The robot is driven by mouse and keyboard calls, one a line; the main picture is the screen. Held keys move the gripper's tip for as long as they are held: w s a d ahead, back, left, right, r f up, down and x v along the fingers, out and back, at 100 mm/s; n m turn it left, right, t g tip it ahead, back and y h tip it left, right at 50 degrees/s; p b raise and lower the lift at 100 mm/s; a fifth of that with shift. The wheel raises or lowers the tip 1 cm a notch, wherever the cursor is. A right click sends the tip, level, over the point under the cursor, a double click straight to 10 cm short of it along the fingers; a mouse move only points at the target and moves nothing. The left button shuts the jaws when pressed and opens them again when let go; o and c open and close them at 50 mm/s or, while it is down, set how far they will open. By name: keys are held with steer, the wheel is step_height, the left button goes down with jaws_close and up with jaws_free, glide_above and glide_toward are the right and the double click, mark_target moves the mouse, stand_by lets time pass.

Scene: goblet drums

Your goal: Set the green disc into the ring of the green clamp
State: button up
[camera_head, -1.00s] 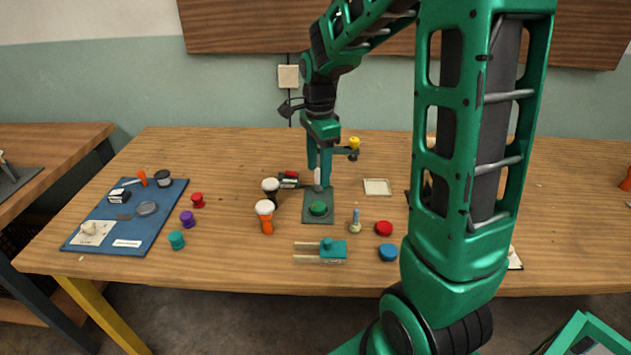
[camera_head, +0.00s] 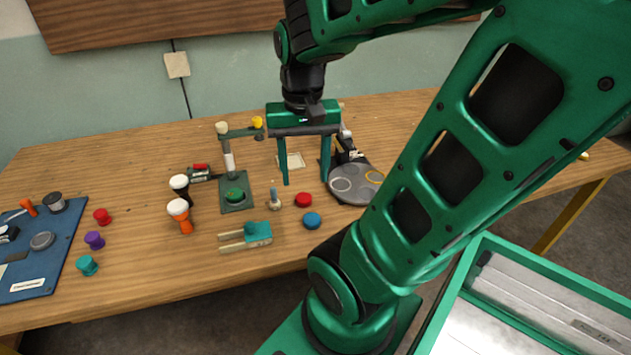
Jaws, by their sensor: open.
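The green disc (camera_head: 234,193) lies flat on the dark green base plate (camera_head: 238,207) of a stand with a grey and white post and a green cross arm (camera_head: 241,133). I take this stand to be the green clamp. The disc looks low and level, but I cannot make out a ring rim around it. My gripper (camera_head: 310,177) is open and empty, fingers pointing down, to the right of the stand and apart from the disc.
A red disc (camera_head: 304,200) and a blue disc (camera_head: 312,220) lie in front of my gripper. A round grey plate (camera_head: 376,191) stands to its right. A teal block with two rails (camera_head: 256,231) lies in front of the stand. Two small goblet drums (camera_head: 180,206) stand left of it.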

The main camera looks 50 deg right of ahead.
steer(key=s, duration=0.1)
steer(key=s+n, duration=0.1)
steer(key=s, duration=0.1)
steer(key=s+n, duration=0.1)
steer(key=shift+s+a+f, duration=0.25)
steer(key=shift+f, duration=0.15)
steer(key=shift+w+f, duration=0.25)
steer(key=shift+w, duration=0.4)
steer(key=shift+c, duration=0.7)
